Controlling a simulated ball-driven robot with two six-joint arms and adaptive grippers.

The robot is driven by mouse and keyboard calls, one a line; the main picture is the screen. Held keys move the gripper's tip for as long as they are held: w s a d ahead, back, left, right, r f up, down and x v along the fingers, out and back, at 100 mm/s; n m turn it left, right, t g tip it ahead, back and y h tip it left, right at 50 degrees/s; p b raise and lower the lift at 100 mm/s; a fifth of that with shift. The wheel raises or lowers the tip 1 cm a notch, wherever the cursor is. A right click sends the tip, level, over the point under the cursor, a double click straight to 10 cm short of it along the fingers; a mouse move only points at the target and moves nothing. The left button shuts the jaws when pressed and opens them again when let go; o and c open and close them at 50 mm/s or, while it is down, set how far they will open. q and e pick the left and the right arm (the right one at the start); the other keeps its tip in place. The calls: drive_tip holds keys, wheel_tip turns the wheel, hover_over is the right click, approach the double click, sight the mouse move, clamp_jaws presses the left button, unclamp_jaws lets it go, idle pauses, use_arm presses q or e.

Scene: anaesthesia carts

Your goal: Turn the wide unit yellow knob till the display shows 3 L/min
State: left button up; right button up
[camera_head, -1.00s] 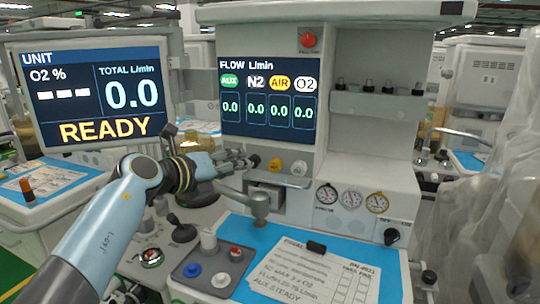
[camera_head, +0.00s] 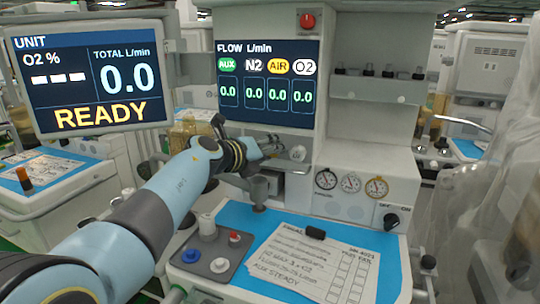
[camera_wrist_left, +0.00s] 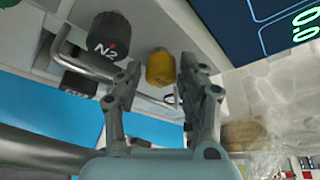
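The yellow knob (camera_wrist_left: 160,68) shows in the left wrist view, between the fingertips of my open left gripper (camera_wrist_left: 160,78); contact cannot be told. In the head view my left gripper (camera_head: 268,146) is at the panel below the flow display and hides the yellow knob. The flow display (camera_head: 268,84) reads 0.0 in each column, including the yellow AIR column. The unit display (camera_head: 88,78) reads total 0.0 L/min and READY. My right gripper is not in view.
A black N2 knob (camera_wrist_left: 108,38) sits beside the yellow one, near a metal bar. A white knob (camera_head: 298,153) is just right of my gripper. Round gauges (camera_head: 350,183) and a black dial (camera_head: 391,220) are lower right. A paper sheet (camera_head: 300,262) lies on the blue worktop.

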use_arm(q)
clamp_jaws()
drive_tip(key=n+h+b, duration=0.1)
drive_tip(key=n+h, duration=0.1)
drive_tip(key=n, duration=0.1)
drive_tip(key=shift+f, duration=0.15)
idle(0.4)
unclamp_jaws()
drive_tip(key=v, duration=1.2)
drive_tip(key=shift+f, duration=0.15)
